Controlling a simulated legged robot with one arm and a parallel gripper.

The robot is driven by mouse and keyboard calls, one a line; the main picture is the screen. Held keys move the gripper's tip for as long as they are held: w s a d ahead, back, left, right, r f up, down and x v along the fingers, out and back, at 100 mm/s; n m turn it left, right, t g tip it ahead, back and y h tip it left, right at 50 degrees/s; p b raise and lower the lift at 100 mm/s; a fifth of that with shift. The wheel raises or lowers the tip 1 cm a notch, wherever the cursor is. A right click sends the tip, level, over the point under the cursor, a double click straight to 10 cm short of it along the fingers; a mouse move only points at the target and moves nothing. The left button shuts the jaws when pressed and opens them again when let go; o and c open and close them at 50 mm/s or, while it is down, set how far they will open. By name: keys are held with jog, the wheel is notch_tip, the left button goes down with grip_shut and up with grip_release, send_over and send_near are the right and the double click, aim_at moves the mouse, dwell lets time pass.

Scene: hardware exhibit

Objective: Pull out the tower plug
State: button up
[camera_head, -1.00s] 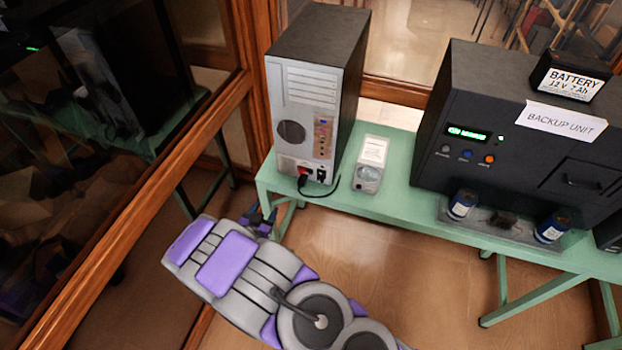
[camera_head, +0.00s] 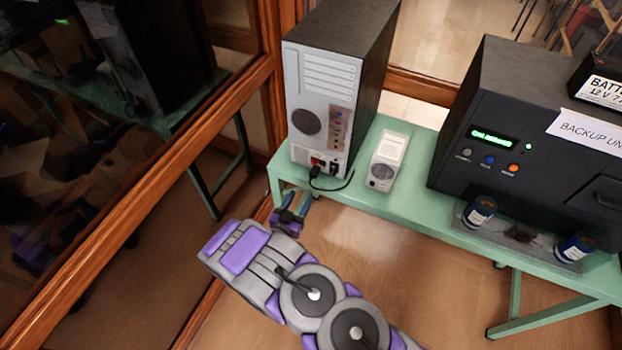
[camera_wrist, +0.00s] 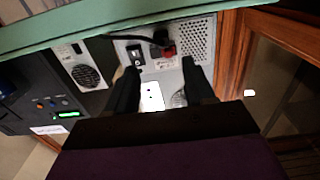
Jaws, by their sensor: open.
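The computer tower (camera_head: 318,90) stands on the green table (camera_head: 408,200) with its grey rear panel facing me. The black tower plug (camera_head: 314,172) sits low on that panel beside a red part, and its black cable curls right onto the tabletop. In the wrist view the panel looks upside down, with the plug (camera_wrist: 160,39) and the red part (camera_wrist: 169,51) near the top. My gripper (camera_head: 290,211) is open below and in front of the plug, by the table's front edge. In the wrist view its two dark fingers (camera_wrist: 160,68) stand apart, with nothing between them, and the plug lies beyond their tips.
A small white device (camera_head: 383,170) stands right of the tower. A black backup unit (camera_head: 520,130) with a lit display stands further right, with two blue cans (camera_head: 478,211) before it. A wood-framed glass partition (camera_head: 150,170) runs along the left. The floor in front is clear.

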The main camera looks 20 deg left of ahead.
aim_at(312, 176)
jog(key=w+b, duration=0.1)
jog(key=w, duration=0.8)
jog(key=shift+d+f+b, duration=0.1)
jog(key=shift+f+b, duration=0.05)
jog(key=shift+b, duration=0.2)
jog(key=shift+w+d, duration=0.1)
jog(key=shift+w, duration=0.5)
jog(key=shift+w+d, duration=0.1)
jog(key=shift+d, duration=0.1)
jog(key=shift+a, duration=0.15)
jog(key=c, duration=0.5)
grip_shut()
